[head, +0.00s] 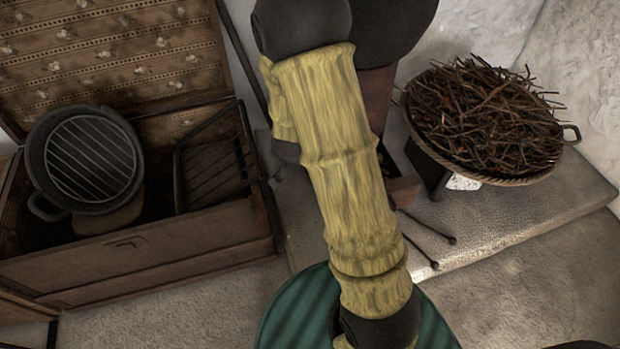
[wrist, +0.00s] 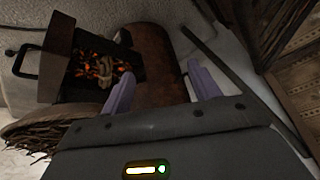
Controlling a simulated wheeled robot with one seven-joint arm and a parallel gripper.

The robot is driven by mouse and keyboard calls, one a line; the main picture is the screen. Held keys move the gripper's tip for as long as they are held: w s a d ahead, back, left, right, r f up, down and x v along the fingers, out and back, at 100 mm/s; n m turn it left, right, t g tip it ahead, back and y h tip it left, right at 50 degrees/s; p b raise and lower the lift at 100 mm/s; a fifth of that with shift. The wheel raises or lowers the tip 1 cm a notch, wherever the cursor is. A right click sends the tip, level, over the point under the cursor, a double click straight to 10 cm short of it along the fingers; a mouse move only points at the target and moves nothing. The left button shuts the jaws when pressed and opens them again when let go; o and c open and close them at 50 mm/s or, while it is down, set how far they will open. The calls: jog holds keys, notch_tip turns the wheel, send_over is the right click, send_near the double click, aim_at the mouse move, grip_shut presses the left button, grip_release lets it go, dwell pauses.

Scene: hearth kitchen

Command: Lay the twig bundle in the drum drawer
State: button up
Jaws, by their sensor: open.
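Orange embers glow in the drawer. A small tan bundle, which looks like the twig bundle (wrist: 104,72), lies on them inside the drawer. My gripper (wrist: 160,72) is open, its two pale fingers apart in front of the drum, with nothing seen between them. The bundle is left of the fingers and apart from them. In the head view my arm hides the gripper and most of the drum (head: 376,97).
A basket of loose twigs (head: 485,115) stands right of the drum; its rim shows in the wrist view (wrist: 40,125). An open wooden chest (head: 150,245) with a black pot (head: 45,180) is at left. Thin rods (head: 425,225) jut over the stone slab (head: 480,225).

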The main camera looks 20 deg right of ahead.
jog(key=s+a+r+n+g+y, duration=0.2)
jog(key=s+r+n, duration=0.5)
jog(key=s+r, duration=0.4)
jog(key=s, duration=0.4)
jog(key=shift+n+g, duration=0.4)
jog(key=shift+a+r, duration=0.1)
jog(key=p+v, duration=0.2)
jog(key=p, duration=0.1)
jog(key=w+p+v, duration=0.1)
jog(key=p+v, duration=0.1)
jog(key=v, duration=0.1)
jog(key=shift+r+p, duration=0.4)
jog(key=shift+r, duration=0.05)
